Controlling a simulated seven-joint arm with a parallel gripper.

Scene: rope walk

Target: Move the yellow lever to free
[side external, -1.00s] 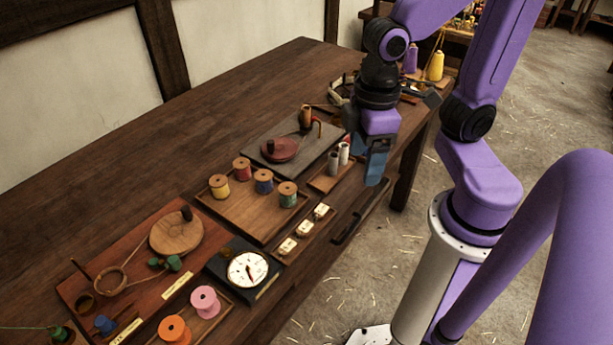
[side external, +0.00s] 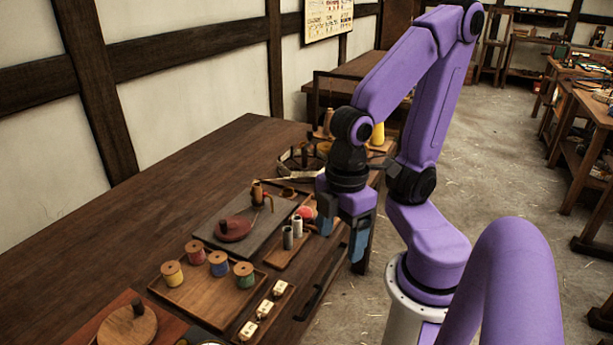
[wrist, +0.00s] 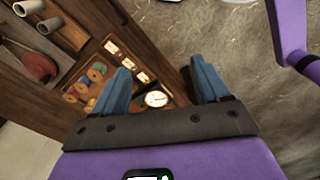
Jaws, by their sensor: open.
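I cannot make out a yellow lever for certain in either view. A small brass-coloured hooked piece (side external: 268,203) stands beside a copper-brown cylinder (side external: 257,191) on a grey slab with a dark red disc (side external: 236,229). Whether that piece is the lever, I cannot tell. My gripper (side external: 341,243) is open and empty, with its blue fingers pointing down near the table's front edge, right of the slab. In the wrist view, my gripper (wrist: 160,75) has its fingers spread apart with nothing between them.
A wooden tray (side external: 192,303) holds several thread spools. Two small cylinders (side external: 293,233) stand near my fingers. Small pale labelled blocks (side external: 265,309) lie along the front edge. A white dial (wrist: 156,99) shows in the wrist view. The table's back left (side external: 160,200) is clear.

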